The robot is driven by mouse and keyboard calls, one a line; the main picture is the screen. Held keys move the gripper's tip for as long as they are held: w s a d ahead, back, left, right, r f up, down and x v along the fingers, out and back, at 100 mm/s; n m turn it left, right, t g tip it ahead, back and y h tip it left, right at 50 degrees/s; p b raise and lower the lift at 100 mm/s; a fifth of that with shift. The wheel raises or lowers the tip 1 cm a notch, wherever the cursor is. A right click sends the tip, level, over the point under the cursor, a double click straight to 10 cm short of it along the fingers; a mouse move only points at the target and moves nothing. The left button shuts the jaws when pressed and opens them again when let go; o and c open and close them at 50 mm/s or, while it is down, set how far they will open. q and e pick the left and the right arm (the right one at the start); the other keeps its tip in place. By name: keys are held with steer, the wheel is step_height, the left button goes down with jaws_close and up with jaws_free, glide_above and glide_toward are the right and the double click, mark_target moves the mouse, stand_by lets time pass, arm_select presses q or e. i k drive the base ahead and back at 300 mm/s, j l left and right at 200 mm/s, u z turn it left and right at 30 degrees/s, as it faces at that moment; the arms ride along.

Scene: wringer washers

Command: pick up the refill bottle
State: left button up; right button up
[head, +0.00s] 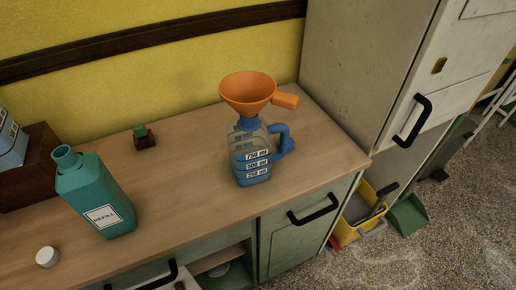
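The refill bottle (92,194) is teal with a white label and stands on the wooden counter at the left in the head view. Its spout at the top is open. A white cap (47,257) lies on the counter near the bottle's lower left. Neither of my grippers shows in this view.
A clear bottle (252,158) with blue liquid, volume marks and a blue handle stands mid-counter, an orange funnel (248,92) in its top. A small green-topped object (145,138) sits near the wall. A tall cabinet (365,68) bounds the counter (188,193) at right.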

mark_target(83, 180)
steer(key=u, duration=1.35)
steer(key=k+l+u, duration=0.3)
steer(key=k+u, duration=0.35)
steer(key=k, duration=0.15)
steer(key=i+j, duration=0.15)
steer(key=i, duration=0.3)
